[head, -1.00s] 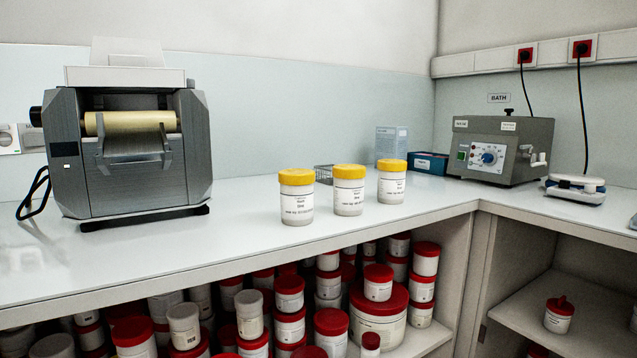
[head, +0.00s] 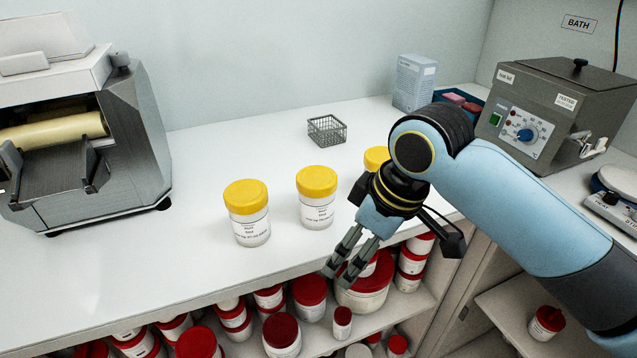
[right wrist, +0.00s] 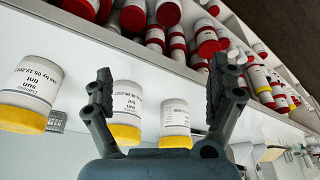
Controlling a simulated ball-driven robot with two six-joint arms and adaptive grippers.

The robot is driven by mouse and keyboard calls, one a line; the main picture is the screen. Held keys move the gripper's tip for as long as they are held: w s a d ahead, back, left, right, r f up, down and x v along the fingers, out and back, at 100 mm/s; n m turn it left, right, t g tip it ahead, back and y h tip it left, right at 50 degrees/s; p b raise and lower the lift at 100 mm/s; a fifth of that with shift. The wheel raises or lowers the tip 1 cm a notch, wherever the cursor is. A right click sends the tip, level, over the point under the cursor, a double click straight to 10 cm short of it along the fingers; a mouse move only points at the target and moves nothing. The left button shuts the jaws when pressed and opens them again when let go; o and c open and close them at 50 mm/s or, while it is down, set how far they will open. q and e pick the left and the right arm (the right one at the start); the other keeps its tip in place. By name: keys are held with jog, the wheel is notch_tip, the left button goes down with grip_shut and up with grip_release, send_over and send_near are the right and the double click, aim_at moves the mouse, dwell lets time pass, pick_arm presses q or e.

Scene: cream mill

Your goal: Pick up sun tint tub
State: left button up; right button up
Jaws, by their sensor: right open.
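Three white tubs with yellow lids stand upright on the counter. In the head view they are the left tub (head: 248,214), the middle tub (head: 317,198) and the right tub (head: 376,157), mostly hidden behind my right arm. My right gripper (head: 344,270) is open and empty, pointing down near the counter's front edge, apart from the tubs.
A wire basket (head: 327,130) stands behind the tubs. A grey roller mill (head: 135,150) is at the left and a grey bath unit (head: 550,115) at the right. Red-lidded tubs (head: 310,290) fill the shelf below. The counter between mill and tubs is clear.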

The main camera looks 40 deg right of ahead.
aim_at(316, 179)
jog(key=w+d+r+n, duration=0.1)
jog(key=w+r, duration=0.2)
jog(key=w+d+r+n+y, duration=0.1)
jog(key=w+r, duration=0.2)
jog(key=w, duration=0.1)
jog(key=w+d+r+n, duration=0.1)
jog(key=w+r, duration=0.1)
jog(key=w, duration=0.2)
jog(key=shift+d+r+y, duration=0.1)
jog(key=shift+r+y, duration=0.2)
jog(key=shift+r, duration=0.1)
jog(key=shift+w, duration=0.35)
jog(key=x, duration=0.4)
jog(key=shift+w+f, duration=0.2)
jog(key=shift+f, duration=0.1)
jog(key=shift+w+x, duration=0.2)
jog(key=shift+x, duration=2.55)
pick_arm(q)
jog(key=shift+a+r, duration=0.45)
jog(key=shift+r, duration=0.3)
pick_arm(e)
jog(key=shift+d, duration=0.2)
jog(key=c, duration=1.3)
